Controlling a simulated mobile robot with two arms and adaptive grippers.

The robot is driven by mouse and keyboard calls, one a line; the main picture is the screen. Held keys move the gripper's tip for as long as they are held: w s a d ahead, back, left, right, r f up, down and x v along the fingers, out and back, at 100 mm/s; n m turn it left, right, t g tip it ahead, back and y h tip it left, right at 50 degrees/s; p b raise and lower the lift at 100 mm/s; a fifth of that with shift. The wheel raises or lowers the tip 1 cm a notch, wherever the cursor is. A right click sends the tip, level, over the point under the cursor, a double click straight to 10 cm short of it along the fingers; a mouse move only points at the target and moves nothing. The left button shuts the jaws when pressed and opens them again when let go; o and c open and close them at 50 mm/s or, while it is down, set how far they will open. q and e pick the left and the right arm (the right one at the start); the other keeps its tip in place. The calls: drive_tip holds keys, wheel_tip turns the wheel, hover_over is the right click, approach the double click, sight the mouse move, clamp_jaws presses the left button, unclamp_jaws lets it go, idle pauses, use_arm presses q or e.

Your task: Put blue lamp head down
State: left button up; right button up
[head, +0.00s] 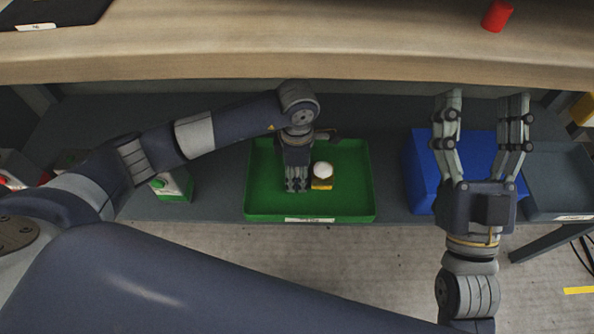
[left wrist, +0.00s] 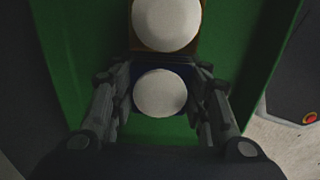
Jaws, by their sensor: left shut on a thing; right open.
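The blue lamp head shows in the left wrist view as a white dome (left wrist: 160,93) on a dark blue base, between the fingers of my left gripper (left wrist: 160,110). My left gripper (head: 298,187) is shut on it, low inside the green tray (head: 354,205). The head view hides the blue lamp head behind the gripper. Whether its base touches the tray floor is unclear. A yellow lamp head with a white dome (head: 322,171) stands in the tray just right of the gripper. My right gripper (head: 482,97) is open and empty, at the right by the bench edge.
The wooden bench top (head: 250,50) overhangs the lower shelf. A blue box (head: 421,170) and a grey tray (head: 562,190) are at right. A green and white box (head: 174,185) stands left of the green tray. A red cylinder (head: 497,15) is on the bench top.

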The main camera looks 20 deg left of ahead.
use_arm(q)
drive_tip(key=o, duration=1.4)
use_arm(e)
drive_tip(key=shift+s+r, duration=0.1)
drive_tip(key=shift+r, duration=0.2)
use_arm(q)
drive_tip(key=shift+r, duration=0.1)
wheel_tip(320, 180, up, 5)
drive_tip(key=shift+r+p, duration=0.2)
drive_tip(key=shift+p, duration=0.95)
wheel_tip(320, 180, up, 7)
drive_tip(key=shift+f+p, duration=0.1)
drive_tip(key=shift+p, duration=0.8)
drive_tip(key=shift+r, duration=0.2)
use_arm(e)
wheel_tip(320, 180, down, 19)
drive_tip(key=w+d+g+h, duration=0.1)
drive_tip(key=d+g+h, duration=0.1)
drive_tip(key=g, duration=0.8)
drive_tip(key=shift+w+r+g+h, duration=0.15)
drive_tip(key=shift+w+g+h, duration=0.25)
drive_tip(key=shift+h, duration=0.4)
